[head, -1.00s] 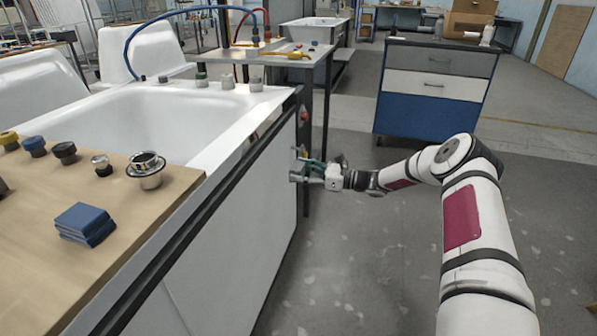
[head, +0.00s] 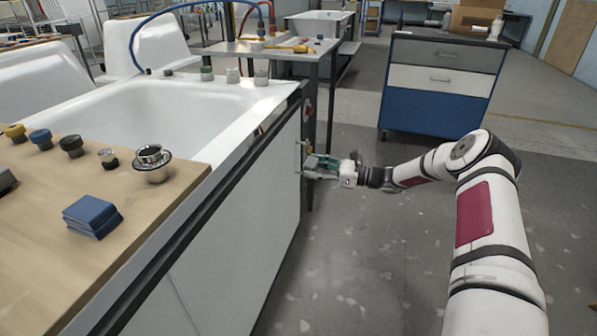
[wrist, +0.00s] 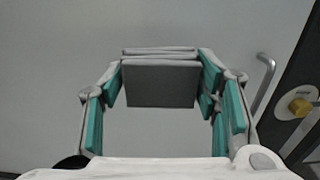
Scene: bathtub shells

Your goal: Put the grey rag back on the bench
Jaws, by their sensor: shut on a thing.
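The grey rag (wrist: 160,84) is a folded grey pad held between the two teal-padded fingers in the wrist view. My gripper (wrist: 163,88) is shut on it. In the head view my gripper (head: 312,168) is beside the white front panel of the tub unit, below the height of its rim. The rag is too small to make out clearly there. The wooden bench top (head: 60,250) is at the left, carrying a folded blue cloth (head: 92,216).
Several knobs and a metal drain fitting (head: 152,164) stand on the wooden top. The white tub (head: 150,110) lies behind it. A bar handle (wrist: 264,78) and yellow knob (wrist: 299,107) are at the right in the wrist view. A drawer cabinet (head: 440,78) stands behind; open floor lies right.

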